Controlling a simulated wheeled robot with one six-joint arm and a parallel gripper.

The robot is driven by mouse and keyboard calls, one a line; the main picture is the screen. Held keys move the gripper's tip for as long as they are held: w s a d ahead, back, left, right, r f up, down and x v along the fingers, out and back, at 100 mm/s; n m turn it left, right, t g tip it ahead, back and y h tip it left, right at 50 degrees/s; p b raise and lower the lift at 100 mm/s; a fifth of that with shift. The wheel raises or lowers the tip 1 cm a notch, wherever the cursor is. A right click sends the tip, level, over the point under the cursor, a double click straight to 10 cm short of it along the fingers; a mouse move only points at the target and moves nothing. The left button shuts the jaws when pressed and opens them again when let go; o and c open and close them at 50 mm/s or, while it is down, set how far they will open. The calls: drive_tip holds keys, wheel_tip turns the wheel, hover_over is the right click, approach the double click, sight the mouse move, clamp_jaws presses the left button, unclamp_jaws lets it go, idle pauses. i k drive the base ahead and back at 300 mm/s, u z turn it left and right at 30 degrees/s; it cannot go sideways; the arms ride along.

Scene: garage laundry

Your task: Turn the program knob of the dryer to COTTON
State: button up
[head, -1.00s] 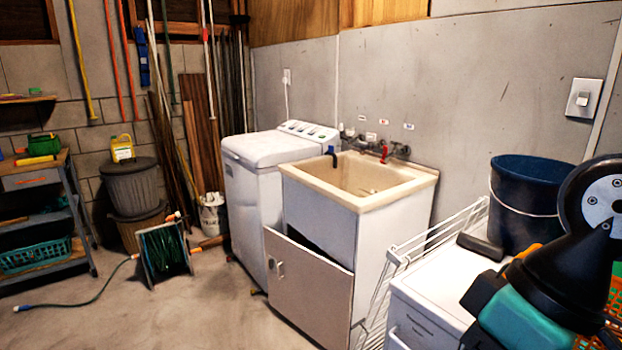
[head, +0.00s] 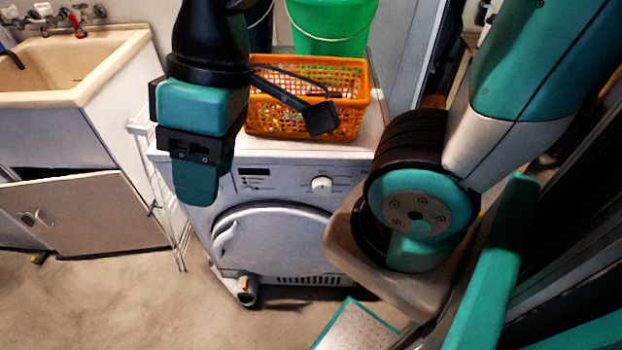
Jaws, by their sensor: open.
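The dryer (head: 225,225) is a white front-loader with a round door, low in the middle of the head view. Its round white program knob (head: 321,185) sits on the control panel, right of a small dark display (head: 254,171). The panel lettering is too small to read, so I cannot tell the knob's setting. My gripper (head: 196,185) hangs pointing down at the panel's left end in the picture, left of the knob and apart from it. It is open, with nothing seen in it. My arm hides the panel's right end.
An orange basket (head: 350,80) and a green bucket (head: 332,25) stand on the dryer top. A dark paddle-shaped thing (head: 322,118) shows before the basket. A white rack (head: 168,190) and a sink (head: 75,70) with an open cabinet door (head: 90,212) are to the left.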

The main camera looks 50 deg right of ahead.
sight(321, 185)
drive_tip(key=z, duration=1.7)
drive_tip(key=k, duration=1)
drive_tip(key=u, duration=1.55)
